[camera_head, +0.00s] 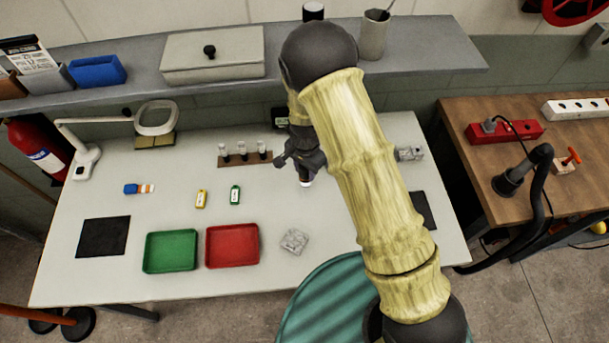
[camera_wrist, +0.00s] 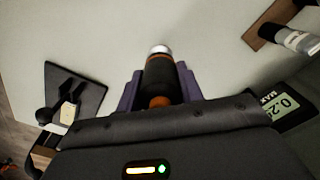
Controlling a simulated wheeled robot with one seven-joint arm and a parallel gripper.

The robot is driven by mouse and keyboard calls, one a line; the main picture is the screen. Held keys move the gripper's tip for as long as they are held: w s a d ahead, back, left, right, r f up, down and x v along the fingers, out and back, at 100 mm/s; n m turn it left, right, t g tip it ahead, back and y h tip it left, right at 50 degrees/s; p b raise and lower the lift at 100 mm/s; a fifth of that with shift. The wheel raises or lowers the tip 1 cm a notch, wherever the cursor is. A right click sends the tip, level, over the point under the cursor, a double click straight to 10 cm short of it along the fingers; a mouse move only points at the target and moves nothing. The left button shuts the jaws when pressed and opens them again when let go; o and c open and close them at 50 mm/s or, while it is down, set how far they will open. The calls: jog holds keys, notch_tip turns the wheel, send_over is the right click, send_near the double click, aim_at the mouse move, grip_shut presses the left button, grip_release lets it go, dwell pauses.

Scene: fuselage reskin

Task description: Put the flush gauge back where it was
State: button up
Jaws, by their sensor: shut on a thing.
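My gripper (camera_head: 303,160) is over the white bench, right of the brown rack. In the wrist view my gripper (camera_wrist: 160,85) is shut on a dark cylinder with orange bands and a silver tip, which I take to be the flush gauge (camera_wrist: 160,72). In the head view only its pale tip shows below the fingers; my arm hides part of the area. The brown rack (camera_head: 233,161) holds three small upright cylinders; an end of the rack (camera_wrist: 262,22) with one cylinder (camera_wrist: 297,40) shows in the wrist view. I cannot tell whether the gauge touches the bench.
A small display (camera_head: 280,117) stands behind the gripper; it also shows in the wrist view (camera_wrist: 286,106). A grey metal block (camera_head: 408,153) is to the right. Green (camera_head: 170,251) and red (camera_head: 232,245) trays lie in front.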

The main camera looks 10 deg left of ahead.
aim_at(305, 176)
jog(key=shift+f+p, duration=0.45)
jog(key=shift+f, duration=1.5)
jog(key=shift+f, duration=0.1)
jog(key=o, duration=1)
notch_tip(305, 176, up, 12)
jog(key=b, duration=0.2)
jog(key=shift+b, duration=0.35)
